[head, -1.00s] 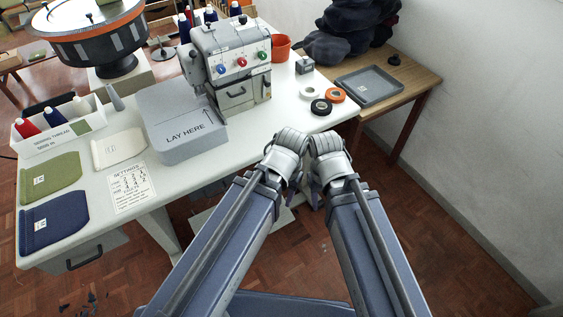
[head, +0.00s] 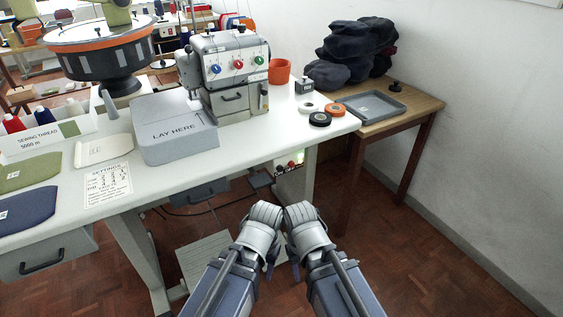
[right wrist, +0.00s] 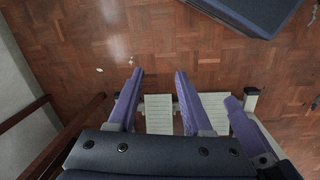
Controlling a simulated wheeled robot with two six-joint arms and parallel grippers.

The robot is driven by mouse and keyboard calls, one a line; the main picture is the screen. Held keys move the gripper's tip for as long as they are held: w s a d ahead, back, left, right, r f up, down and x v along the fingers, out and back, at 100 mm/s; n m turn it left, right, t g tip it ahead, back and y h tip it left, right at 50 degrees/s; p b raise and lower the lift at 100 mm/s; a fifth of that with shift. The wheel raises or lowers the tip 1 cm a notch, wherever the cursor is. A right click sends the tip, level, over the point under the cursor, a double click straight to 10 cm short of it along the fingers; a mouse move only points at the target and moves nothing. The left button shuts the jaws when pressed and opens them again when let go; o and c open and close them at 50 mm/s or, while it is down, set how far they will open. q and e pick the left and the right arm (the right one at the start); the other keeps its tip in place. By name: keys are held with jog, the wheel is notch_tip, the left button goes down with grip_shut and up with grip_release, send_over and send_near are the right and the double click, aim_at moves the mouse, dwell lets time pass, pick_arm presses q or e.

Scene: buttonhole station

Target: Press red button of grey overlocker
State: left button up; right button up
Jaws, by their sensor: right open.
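The grey overlocker (head: 226,78) stands on the white table in the head view, right of the grey "LAY HERE" platform. Its front has a blue button (head: 215,69), a red button (head: 238,65) in the middle and a green button (head: 259,60). My right gripper (head: 294,270) hangs low in front of the table, well apart from the machine. In the right wrist view its two purple fingers (right wrist: 159,72) are spread with nothing between them. My left gripper (head: 269,270) hangs close beside it, its fingers mostly hidden. Neither touches the overlocker.
The white table's (head: 150,182) front edge lies between my grippers and the machine. An orange cup (head: 279,71) and tape rolls stand right of the overlocker. A grey tray (head: 371,105) lies on the wooden table. A slatted pedal (head: 207,258) is on the floor.

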dwell(0.4)
jog(key=shift+w, duration=0.15)
jog(key=shift+c, duration=1.2)
jog(key=w+r+m+t+y+p, duration=0.1)
jog(key=w+m, duration=0.1)
jog(key=w+a+r+m+t+y+p, duration=0.1)
jog(key=w+r+m+y, duration=0.1)
jog(key=w, duration=0.1)
jog(key=w+r+m+t+y+p, duration=0.1)
jog(key=w+r+y, duration=0.1)
jog(key=w, duration=0.1)
jog(key=shift+w+a+m, duration=0.15)
jog(key=shift+w+m, duration=0.05)
jog(key=shift+m, duration=0.2)
grip_shut()
jog(key=w+d+r+m+t+y+p, duration=0.2)
jog(key=w+d+r+m+t+y, duration=0.1)
jog(key=w+d+r+m+t, duration=0.4)
jog(key=w+r+m, duration=0.2)
jog(key=w+r, duration=0.1)
jog(key=r, duration=0.1)
jog(key=shift+w+r, duration=0.15)
jog(key=shift+w, duration=0.25)
